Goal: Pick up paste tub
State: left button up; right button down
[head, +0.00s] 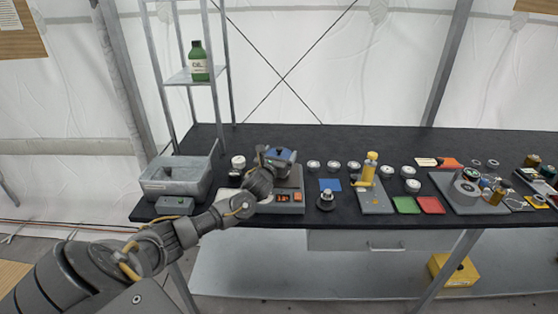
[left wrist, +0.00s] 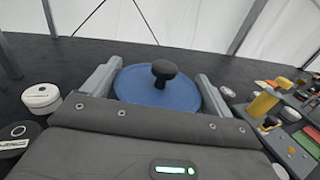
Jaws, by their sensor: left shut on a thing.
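My left gripper (head: 279,157) is over the scale-like device (head: 290,209) at the left part of the black table. In the left wrist view its two fingers (left wrist: 160,92) are at either side of a round blue lidded thing (left wrist: 150,98) with a black knob, and are shut on it. The blue top also shows in the head view (head: 286,154). The sides of this thing are hidden by my gripper, so I cannot tell for sure that it is the paste tub. My right gripper is not in view.
A grey bin (head: 174,190) stands left of my gripper, with a white-lidded tub (head: 238,162) between them. Several white round tins (head: 334,166) stand to the right. The back of the table is clear.

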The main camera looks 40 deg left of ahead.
pick_arm(q)
jog(key=s+a+r+b, duration=0.2)
jog(key=s+r, duration=0.4)
jog(key=s+a+r+b, duration=0.2)
jog(key=s+r, duration=0.3)
jog(key=s, duration=0.2)
jog(key=shift+a+r, duration=0.35)
